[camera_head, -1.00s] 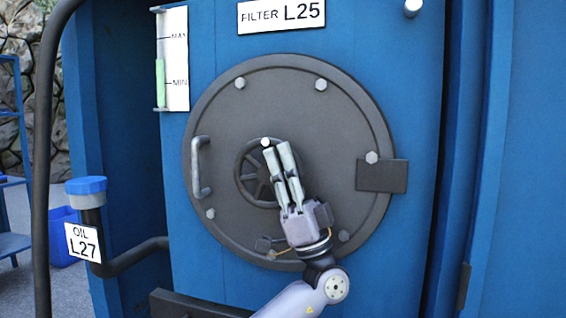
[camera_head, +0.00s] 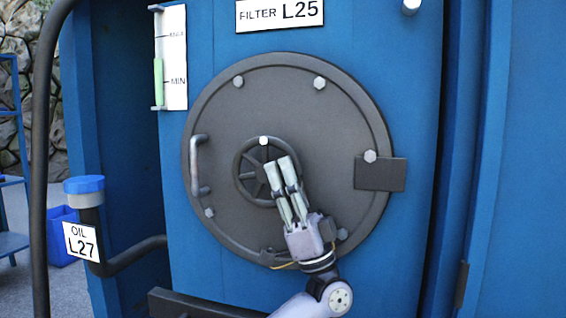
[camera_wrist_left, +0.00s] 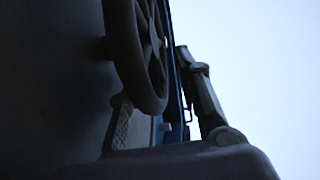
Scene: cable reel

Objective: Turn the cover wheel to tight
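The cover wheel (camera_head: 243,176) is a dark spoked handwheel in the middle of the round grey cover (camera_head: 310,120). A pale knob (camera_head: 263,140) sits at the top of its rim. My left gripper (camera_head: 279,162) is in front of the wheel's right side, pointing up and slightly left. Its two fingers show a gap and hold nothing; the tips are just below and right of the knob, apart from it. In the left wrist view the wheel rim (camera_wrist_left: 137,65) is close at the upper left, with a finger (camera_wrist_left: 203,95) to its right. My right gripper is not in view.
The cover has a bar handle (camera_head: 195,165) at left, several bolts around its edge, and a dark hinge block (camera_head: 380,174) at right. A blue-capped oil pipe (camera_head: 85,193) stands at left. A level gauge (camera_head: 171,60) is at upper left. A dark ledge (camera_head: 200,303) is below.

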